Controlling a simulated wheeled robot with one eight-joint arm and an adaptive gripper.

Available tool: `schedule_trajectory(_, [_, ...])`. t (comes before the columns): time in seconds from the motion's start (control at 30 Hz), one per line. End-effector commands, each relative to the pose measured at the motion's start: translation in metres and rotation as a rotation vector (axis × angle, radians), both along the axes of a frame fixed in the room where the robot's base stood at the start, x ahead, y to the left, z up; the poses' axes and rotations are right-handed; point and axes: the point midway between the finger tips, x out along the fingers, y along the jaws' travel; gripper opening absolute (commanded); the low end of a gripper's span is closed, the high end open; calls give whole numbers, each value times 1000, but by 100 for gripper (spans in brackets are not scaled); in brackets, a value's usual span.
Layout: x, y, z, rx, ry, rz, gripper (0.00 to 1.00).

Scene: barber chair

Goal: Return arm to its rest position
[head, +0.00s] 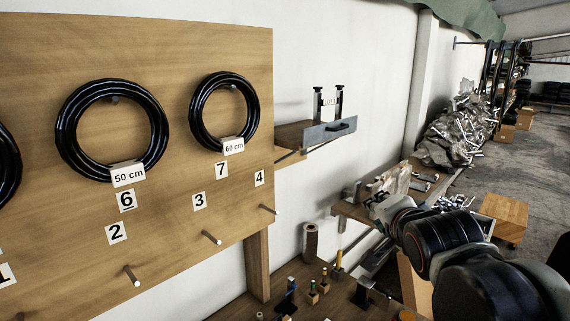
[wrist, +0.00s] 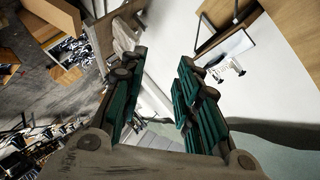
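My arm (head: 445,245) reaches in from the lower right of the head view, in front of the workbench and beside the wall. Its far end is small and partly hidden there, so the fingers are not clear. In the wrist view my gripper (wrist: 163,58) has its two teal-padded fingers well apart. Nothing is held between them; the white wall shows through the gap.
A wooden board (head: 170,45) with black hose coils (head: 112,130) and numbered pegs fills the left. A small wall shelf (head: 315,133) stands right of it. A workbench (head: 345,300) with small tools lies below. Scrap (head: 460,130) and a wooden box (head: 505,215) lie beyond my arm.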

Motion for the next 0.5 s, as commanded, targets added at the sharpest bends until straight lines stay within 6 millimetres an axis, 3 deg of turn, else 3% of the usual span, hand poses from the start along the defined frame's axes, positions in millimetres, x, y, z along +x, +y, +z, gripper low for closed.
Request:
schedule_trajectory(0.03, [-10,-2,-30,-48,33,16,30])
schedule_trajectory(0.1, [-26,-3,-64,-128,92,49,30])
schedule_trajectory(0.5, [-124,-2,-249,-571,418,388,30])
